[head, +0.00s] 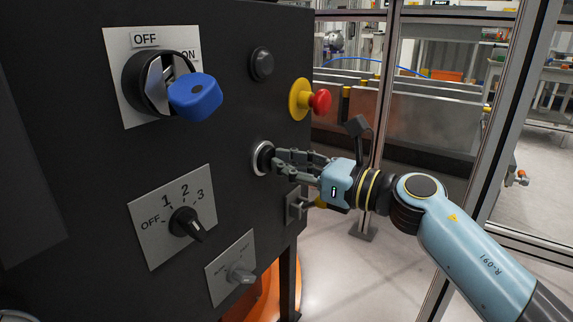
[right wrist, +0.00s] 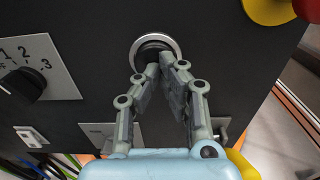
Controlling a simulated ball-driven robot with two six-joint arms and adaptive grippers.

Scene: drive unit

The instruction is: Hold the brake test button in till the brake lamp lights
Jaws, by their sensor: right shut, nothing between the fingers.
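A black round button in a silver ring (head: 262,158) sits on the dark panel, and I take it to be the brake test button. It also shows in the right wrist view (right wrist: 154,48). My right gripper (head: 277,160) is shut and empty, with its fingertips at the button's face. In the right wrist view the tips (right wrist: 167,60) overlap the lower right of the button; I cannot tell how far it is pressed in. A dark round fitting (head: 261,64) higher on the panel may be the brake lamp; it looks unlit. My left gripper is not in view.
A red mushroom button (head: 320,102) on a yellow base sticks out above my right gripper. A blue-handled OFF/ON switch (head: 194,97), a rotary selector (head: 187,224) and a smaller knob (head: 240,273) are on the left. A metal latch (head: 297,204) sits just below the gripper.

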